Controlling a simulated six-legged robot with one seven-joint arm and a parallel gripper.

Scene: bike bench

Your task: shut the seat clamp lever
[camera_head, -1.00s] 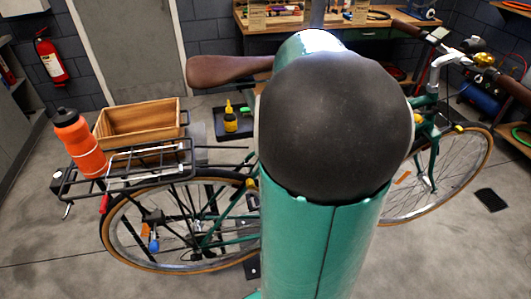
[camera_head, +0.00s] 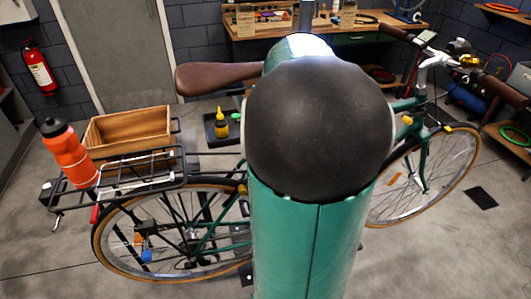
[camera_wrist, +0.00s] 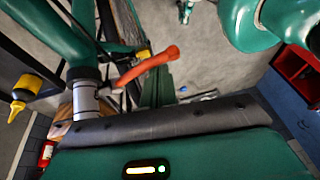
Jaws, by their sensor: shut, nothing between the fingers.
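The seat clamp lever (camera_wrist: 148,66) is orange-red and shows in the wrist view, sticking out from the silver seat clamp collar (camera_wrist: 86,100) toward the upper right. Its free end stands well clear of the collar. My gripper (camera_wrist: 160,120) is along the bottom of the wrist view as a teal housing with a dark bar, shut and empty, its fingertips not clearly distinguishable. The lever lies just beyond the bar, and I cannot tell whether they touch. In the head view my arm hides the clamp and lever; the brown saddle (camera_head: 215,77) shows to its left.
The green bicycle's rear rack (camera_head: 150,170) carries an orange bottle (camera_head: 68,153) and a wooden crate (camera_head: 128,131). A yellow bottle (camera_head: 221,123) stands on a dark tray behind the bicycle. A workbench (camera_head: 260,47) is at the back. Floor at the front left is clear.

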